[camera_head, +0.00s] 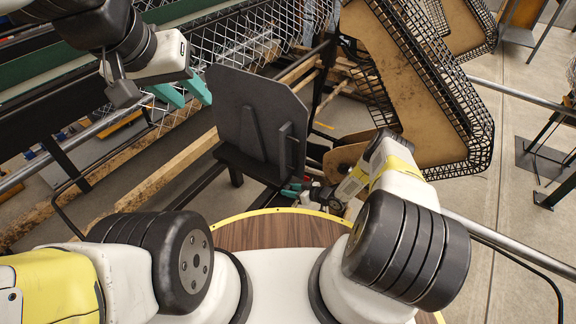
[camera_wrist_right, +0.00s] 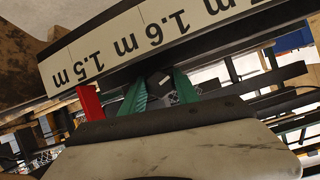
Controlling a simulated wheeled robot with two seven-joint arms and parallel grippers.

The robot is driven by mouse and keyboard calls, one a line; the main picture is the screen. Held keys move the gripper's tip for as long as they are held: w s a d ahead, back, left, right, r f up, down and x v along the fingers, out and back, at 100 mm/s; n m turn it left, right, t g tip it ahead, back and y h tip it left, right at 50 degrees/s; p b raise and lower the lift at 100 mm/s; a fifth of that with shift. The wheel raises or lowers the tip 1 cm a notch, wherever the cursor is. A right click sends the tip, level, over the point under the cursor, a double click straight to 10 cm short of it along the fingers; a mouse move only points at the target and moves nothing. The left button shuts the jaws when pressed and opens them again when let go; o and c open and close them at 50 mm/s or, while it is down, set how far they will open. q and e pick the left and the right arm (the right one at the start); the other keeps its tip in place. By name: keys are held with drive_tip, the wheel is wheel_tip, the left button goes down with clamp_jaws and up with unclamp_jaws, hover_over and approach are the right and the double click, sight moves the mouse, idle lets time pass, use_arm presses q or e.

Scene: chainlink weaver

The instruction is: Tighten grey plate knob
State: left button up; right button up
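The dark grey plate (camera_head: 235,95) stands upright at the middle of the head view, with a raised bar on its face. My left gripper (camera_head: 182,92) is open and empty, left of the plate and apart from it. My right gripper (camera_head: 292,189) is low by the plate's lower right side, partly hidden by my own arm. In the right wrist view its green fingers (camera_wrist_right: 160,88) are apart, with a small dark piece (camera_wrist_right: 159,80) between or just beyond the tips. I cannot tell whether they touch it or whether it is the knob.
A white measuring scale (camera_wrist_right: 155,38) on a dark beam crosses above the right fingers, and a red piece (camera_wrist_right: 89,103) is left of them. Chain-link mesh (camera_head: 235,42) lies behind the plate. A brown panel with a black mesh guard (camera_head: 425,85) stands at right.

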drive_tip(key=o, duration=0.3)
drive_tip(key=shift+d, duration=0.1)
drive_tip(key=v, duration=0.7)
drive_tip(key=shift+s+d+r, duration=0.15)
drive_tip(key=shift+s+d, duration=0.05)
drive_tip(key=shift+d, duration=0.1)
drive_tip(key=shift+o, duration=0.2)
